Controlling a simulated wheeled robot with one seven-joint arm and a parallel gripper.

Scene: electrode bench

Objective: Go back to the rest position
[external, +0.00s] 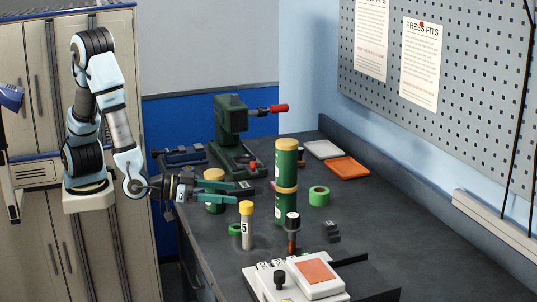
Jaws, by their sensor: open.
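My arm stands at the left, and my gripper (245,182) reaches out over the left edge of the dark bench (372,232). Its two green-tipped fingers are apart, with nothing seen between them. A green canister with a yellow lid (214,205) stands just below and behind the fingers and is partly hidden by them. Right of the fingertips stands a tall stack of two green canisters with yellow lids (286,175). Whether the fingers touch anything is too small to tell.
A clear tube with a yellow cap marked 5 (247,228) and a dark-capped tube (292,235) stand in front. A white device with an orange plate (315,275) is nearest. A green press (232,130), a green ring (319,195) and an orange tray (347,168) are behind.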

